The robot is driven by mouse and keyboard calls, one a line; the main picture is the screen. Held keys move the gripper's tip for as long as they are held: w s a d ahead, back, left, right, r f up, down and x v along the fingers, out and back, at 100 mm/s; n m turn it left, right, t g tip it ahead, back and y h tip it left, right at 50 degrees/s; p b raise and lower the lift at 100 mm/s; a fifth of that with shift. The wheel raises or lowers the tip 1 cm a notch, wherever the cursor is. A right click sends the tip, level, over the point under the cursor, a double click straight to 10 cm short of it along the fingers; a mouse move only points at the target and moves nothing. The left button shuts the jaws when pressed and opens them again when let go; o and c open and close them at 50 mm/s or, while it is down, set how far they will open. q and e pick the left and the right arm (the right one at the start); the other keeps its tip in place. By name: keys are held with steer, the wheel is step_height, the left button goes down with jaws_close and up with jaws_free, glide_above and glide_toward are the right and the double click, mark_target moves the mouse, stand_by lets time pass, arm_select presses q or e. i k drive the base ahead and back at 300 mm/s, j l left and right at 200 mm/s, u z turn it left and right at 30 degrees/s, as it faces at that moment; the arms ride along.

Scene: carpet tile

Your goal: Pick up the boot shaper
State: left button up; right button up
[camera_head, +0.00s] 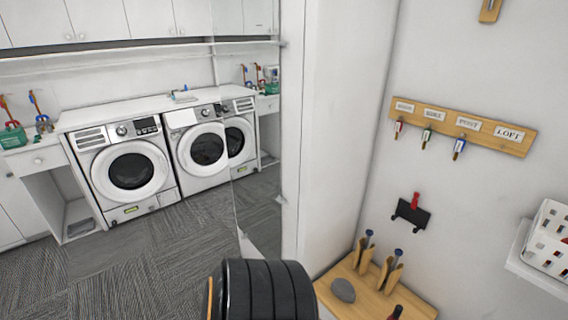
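Two upright light-wood pieces with blue knobs stand side by side on a small wooden top at the lower right. They look like boot shapers: one on the left (365,261) and one on the right (389,279). Their lower ends are near a grey rounded stone-like object. Neither gripper shows in the head view. A black ribbed part of my own arm fills the bottom centre, left of the wooden top, and no fingers are visible on it.
The wooden top (372,299) also bears a grey oval object (343,290) and a dark bottle-like tip (396,312). A key rack (462,126) and a black wall holder (411,214) hang above. A white basket (548,238) is at right. Carpet (150,265) is open at left before washers (130,170).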

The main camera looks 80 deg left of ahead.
mark_target(363, 254)
steer(key=u, duration=1.7)
steer(key=i+j+z, duration=0.15)
steer(key=i+j, duration=0.55)
steer(key=i+j+z, duration=0.15)
steer(key=i+j, duration=0.5)
steer(key=j, duration=0.15)
